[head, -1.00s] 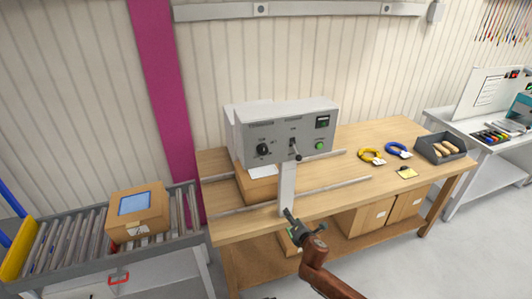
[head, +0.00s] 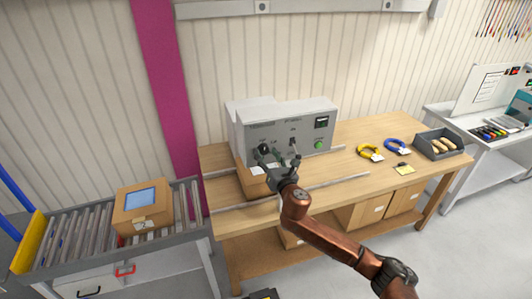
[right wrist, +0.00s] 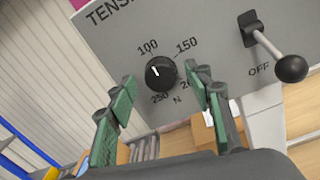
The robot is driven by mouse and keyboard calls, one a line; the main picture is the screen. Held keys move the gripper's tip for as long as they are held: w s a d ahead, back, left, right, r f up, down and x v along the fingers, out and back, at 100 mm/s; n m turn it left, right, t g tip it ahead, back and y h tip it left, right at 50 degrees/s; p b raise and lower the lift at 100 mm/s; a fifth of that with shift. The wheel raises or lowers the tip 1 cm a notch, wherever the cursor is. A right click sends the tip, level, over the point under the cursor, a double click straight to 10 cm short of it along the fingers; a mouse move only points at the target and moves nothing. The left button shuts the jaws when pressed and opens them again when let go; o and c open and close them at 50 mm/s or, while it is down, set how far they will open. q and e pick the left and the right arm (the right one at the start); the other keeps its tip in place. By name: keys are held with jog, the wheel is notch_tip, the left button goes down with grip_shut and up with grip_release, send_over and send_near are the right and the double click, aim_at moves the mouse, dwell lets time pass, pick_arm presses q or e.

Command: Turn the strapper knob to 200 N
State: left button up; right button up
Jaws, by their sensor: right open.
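The grey strapper (head: 290,127) stands at the back left of the wooden bench. Its round black tension knob (right wrist: 160,73) is on the front panel; a white pointer mark on it aims up and left, toward the 100 side. The dial reads 100, 150, a partly hidden 200, and 250 N. My right gripper (right wrist: 161,80) is open, its green-padded fingers to the left and right of the knob in the right wrist view. I cannot tell whether they touch it. In the head view the right gripper (head: 271,162) is in front of the panel's left side. My left gripper is not in view.
An ON/OFF lever (right wrist: 270,45) with a black ball sticks out right of the knob. Yellow (head: 370,152) and blue (head: 396,146) cable coils and a grey bin (head: 438,146) lie farther right. A roller conveyor (head: 80,235) stands left.

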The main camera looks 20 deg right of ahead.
jog(key=shift+w, duration=0.5)
jog(key=c, duration=1.2)
